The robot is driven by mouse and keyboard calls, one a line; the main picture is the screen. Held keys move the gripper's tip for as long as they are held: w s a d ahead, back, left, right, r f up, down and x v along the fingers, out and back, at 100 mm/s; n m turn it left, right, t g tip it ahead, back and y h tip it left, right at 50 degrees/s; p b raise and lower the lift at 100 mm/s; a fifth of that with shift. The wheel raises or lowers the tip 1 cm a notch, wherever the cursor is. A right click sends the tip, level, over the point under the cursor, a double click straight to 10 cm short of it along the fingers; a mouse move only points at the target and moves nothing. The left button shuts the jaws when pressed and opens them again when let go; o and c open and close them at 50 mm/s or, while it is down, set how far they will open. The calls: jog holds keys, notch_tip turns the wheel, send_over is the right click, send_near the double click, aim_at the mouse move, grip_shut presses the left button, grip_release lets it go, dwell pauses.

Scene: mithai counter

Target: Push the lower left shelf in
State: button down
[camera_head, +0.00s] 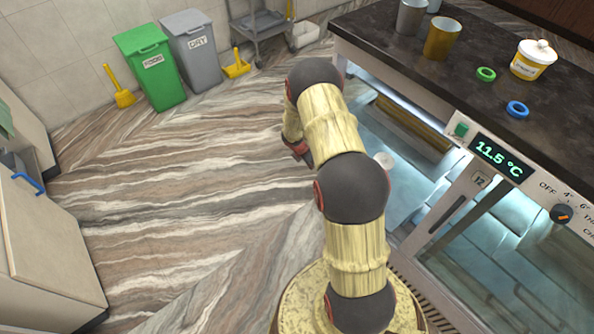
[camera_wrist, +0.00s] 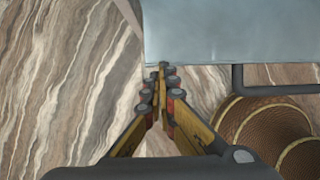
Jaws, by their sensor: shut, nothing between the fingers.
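The counter's left bay is lit and open at the front. A pale blue-grey shelf surface (camera_head: 400,188) lies low in it, partly hidden by my arm. In the wrist view a flat pale grey panel (camera_wrist: 235,30), which looks like the shelf, fills the upper right. My gripper (camera_wrist: 163,70) is shut and empty. Its fingertips overlap the panel's near edge in the picture, close to its left corner; I cannot tell whether they touch. In the head view my arm hides most of the gripper.
A digital display (camera_head: 497,158) reads 11.5 °C on the counter front. Cups, rings and a yellow-white tub (camera_head: 532,62) stand on the dark countertop (camera_head: 395,45). Green (camera_head: 152,68) and grey (camera_head: 192,50) bins stand at the back. The striped floor left of my arm is clear.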

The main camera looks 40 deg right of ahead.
jog(key=d+p, duration=0.1)
jog(key=d, duration=0.5)
jog(key=d+p, duration=0.2)
jog(key=d, duration=0.4)
jog(key=shift+w+f, duration=0.1)
jog(key=shift+f, duration=0.1)
